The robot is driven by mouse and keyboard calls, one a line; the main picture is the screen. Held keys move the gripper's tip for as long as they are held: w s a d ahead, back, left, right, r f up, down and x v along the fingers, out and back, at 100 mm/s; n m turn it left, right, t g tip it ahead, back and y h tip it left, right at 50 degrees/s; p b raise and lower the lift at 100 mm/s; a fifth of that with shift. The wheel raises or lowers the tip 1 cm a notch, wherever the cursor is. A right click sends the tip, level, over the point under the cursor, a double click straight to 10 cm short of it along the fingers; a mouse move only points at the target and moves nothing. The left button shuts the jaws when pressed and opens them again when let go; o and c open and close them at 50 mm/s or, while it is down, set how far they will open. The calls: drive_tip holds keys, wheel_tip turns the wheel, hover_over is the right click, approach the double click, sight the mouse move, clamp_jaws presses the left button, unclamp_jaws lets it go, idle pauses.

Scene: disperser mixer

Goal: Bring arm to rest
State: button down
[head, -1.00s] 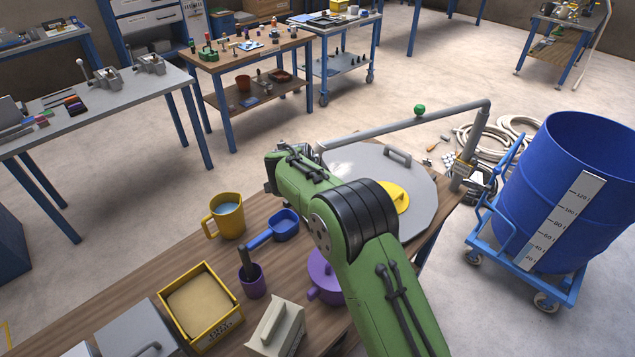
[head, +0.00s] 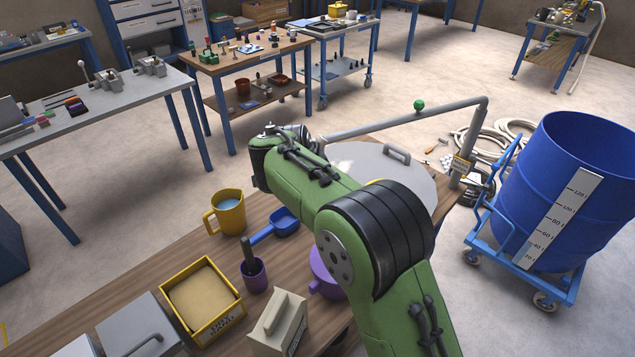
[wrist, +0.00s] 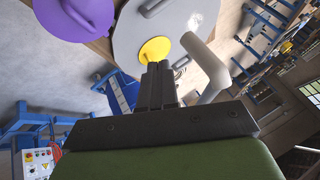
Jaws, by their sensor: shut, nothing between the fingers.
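My green arm reaches over the wooden table (head: 110,293) in the head view, its elbow in front of the round grey lid (head: 405,172). My gripper is hidden behind the arm there. In the wrist view my gripper (wrist: 158,68) shows with its black fingers together and nothing between them. Beyond the fingertips are a yellow disc (wrist: 153,50) on the grey lid (wrist: 128,38) and a purple pot (wrist: 75,18) at upper left. I cannot tell how far the fingers are from the disc.
On the table are a yellow mug (head: 230,214), a blue scoop (head: 284,221), a purple cup (head: 254,277), a yellow sand box (head: 203,300) and a beige block (head: 277,325). A grey pipe (head: 400,122) spans behind the lid. A blue drum (head: 540,215) on a cart stands at right.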

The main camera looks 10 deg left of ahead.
drive_tip(key=s+d+r+n, duration=0.3)
drive_tip(key=s+d+r, duration=0.2)
drive_tip(key=s+d, duration=0.35)
drive_tip(key=s+d+r+n, duration=0.3)
drive_tip(key=s+d+r, duration=0.35)
drive_tip(key=d, duration=0.35)
drive_tip(key=s+d+f+n, duration=0.2)
drive_tip(key=s+f, duration=0.1)
drive_tip(key=s, duration=0.6)
drive_tip(key=s+d+f+n+g+y, duration=0.1)
drive_tip(key=s+d+f+n, duration=0.1)
drive_tip(key=s, duration=0.8)
drive_tip(key=shift+s+d+f+n, duration=0.35)
drive_tip(key=shift+f+n, duration=0.15)
drive_tip(key=shift+f, duration=0.15)
